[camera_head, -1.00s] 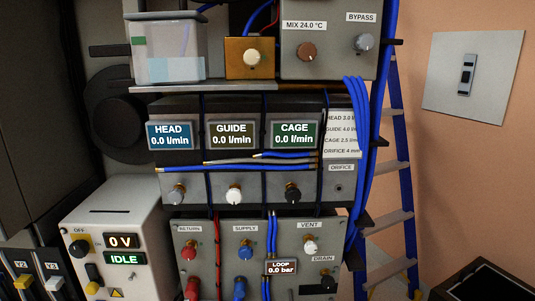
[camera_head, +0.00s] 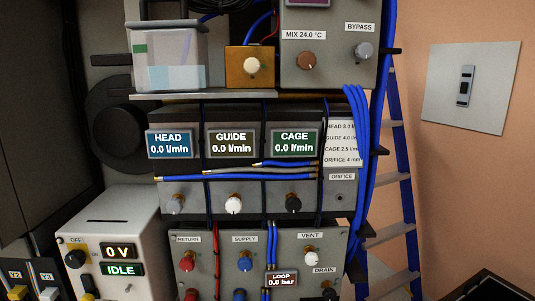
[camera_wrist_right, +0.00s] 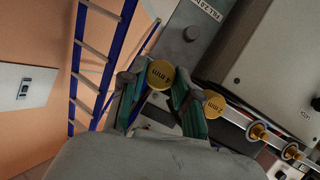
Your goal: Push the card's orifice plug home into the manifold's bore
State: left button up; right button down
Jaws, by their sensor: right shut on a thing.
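In the head view the manifold (camera_head: 256,108) carries three flow displays. The card (camera_head: 343,145) at its right end lists settings, the last line reading ORIFICE 4 mm. Below it, under an ORIFICE label (camera_head: 342,177), is the small dark bore (camera_head: 339,198). In the right wrist view my right gripper (camera_wrist_right: 160,92) is shut on a gold round plug (camera_wrist_right: 161,74), whose turned marking is hard to read. My left gripper is out of view.
In the right wrist view another gold plug (camera_wrist_right: 214,104), marked 2 mm, sits close beside my right finger, with more on a rail (camera_wrist_right: 257,131). Blue hoses (camera_head: 358,130) hang right of the manifold. A blue ladder (camera_head: 393,180) stands behind.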

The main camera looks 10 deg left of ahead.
jog(key=shift+s, duration=0.1)
jog(key=shift+s+d+p, duration=0.2)
jog(key=shift+s+p, duration=0.1)
jog(key=shift+s, duration=0.3)
jog(key=shift+s+d+p, duration=0.15)
jog(key=shift+s+p, duration=0.15)
jog(key=shift+s, duration=0.3)
jog(key=shift+s+d+p, duration=0.2)
jog(key=shift+s+p, duration=0.1)
jog(key=shift+s, duration=0.5)
jog(key=shift+s+d+p, duration=0.2)
jog(key=shift+s+p, duration=0.15)
jog(key=shift+s, duration=0.5)
jog(key=shift+s+d+p, duration=0.2)
jog(key=shift+s+p, duration=0.1)
jog(key=shift+s, duration=0.5)
